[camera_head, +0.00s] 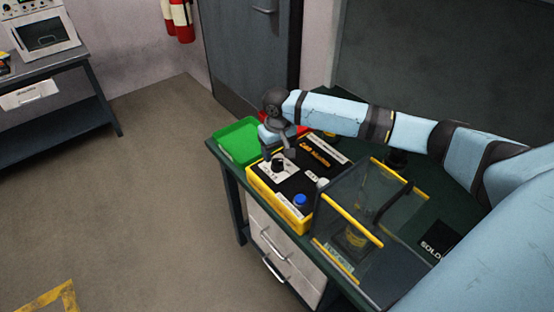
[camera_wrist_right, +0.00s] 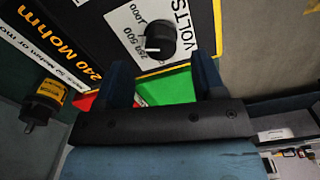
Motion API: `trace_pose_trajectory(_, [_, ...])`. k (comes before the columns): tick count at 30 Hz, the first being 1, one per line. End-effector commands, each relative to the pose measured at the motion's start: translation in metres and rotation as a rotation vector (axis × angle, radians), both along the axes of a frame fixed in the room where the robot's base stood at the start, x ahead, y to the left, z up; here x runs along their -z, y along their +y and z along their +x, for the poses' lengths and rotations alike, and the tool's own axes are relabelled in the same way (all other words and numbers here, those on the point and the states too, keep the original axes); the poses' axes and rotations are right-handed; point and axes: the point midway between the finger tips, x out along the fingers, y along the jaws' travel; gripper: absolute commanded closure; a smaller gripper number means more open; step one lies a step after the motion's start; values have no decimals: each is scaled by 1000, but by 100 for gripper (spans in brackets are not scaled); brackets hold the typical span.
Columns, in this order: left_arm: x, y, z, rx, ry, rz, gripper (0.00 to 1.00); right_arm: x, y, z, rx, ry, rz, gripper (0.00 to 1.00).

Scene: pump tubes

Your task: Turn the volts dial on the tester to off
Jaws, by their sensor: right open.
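The tester (camera_head: 315,171) is a yellow box with a black top, standing on the dark green bench. Its black volts dial (camera_head: 277,165) sits on a white label panel at the left end. In the right wrist view the dial (camera_wrist_right: 160,38) lies just beyond the fingertips, beside the printed word VOLTS and the numbers 250, 500 and 1000. A white mark shows at the dial's edge; I cannot tell which setting it points to. My right gripper (camera_wrist_right: 163,66) is open and empty, with its fingers on either side of the dial's line. My left gripper is out of view.
A green tray (camera_head: 236,141) lies left of the tester, partly under my right wrist. A red tray (camera_wrist_right: 87,102) is beside it. The tester also bears a blue button (camera_head: 300,200). A clear-walled box with yellow edges (camera_head: 352,220) stands close on the right.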

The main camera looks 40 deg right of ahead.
Motion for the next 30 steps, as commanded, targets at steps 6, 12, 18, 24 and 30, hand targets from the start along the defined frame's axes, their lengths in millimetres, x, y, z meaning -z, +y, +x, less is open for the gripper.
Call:
trace_pose_trajectory(6, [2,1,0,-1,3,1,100,29,1,0,-1,0,1,37])
trace_pose_trajectory(12, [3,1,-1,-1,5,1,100,37,1,0,-2,-1,1,37])
trace_pose_trajectory(18, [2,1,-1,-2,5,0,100,37,1,0,-2,-1,1,37])
trace_pose_trajectory(24, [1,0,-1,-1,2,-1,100,37,1,0,-2,-1,1,80])
trace_pose_trajectory(30, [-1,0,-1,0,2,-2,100,36,0,0,-5,-1,1,86])
